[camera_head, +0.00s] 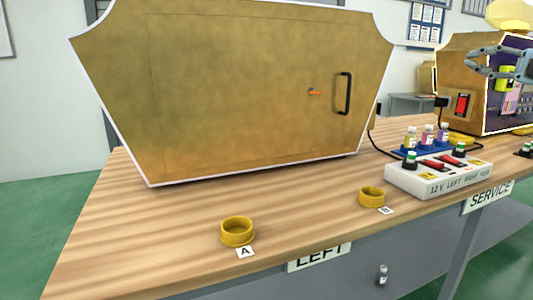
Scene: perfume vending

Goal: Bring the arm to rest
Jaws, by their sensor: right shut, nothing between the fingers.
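My right gripper (472,62) shows at the upper right edge, with its grey fingers pointing left. It is shut and empty, raised in front of the gold and purple cabinet (463,80) on the right. Most of my right arm is outside the picture. My left gripper is not in view.
A large gold cabinet (220,90) with a black handle (345,93) stands on the wooden table (150,220). Yellow rings (237,232) sit by labels A and B. A white control box (438,178) and a blue tray with small bottles (427,135) stand at right.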

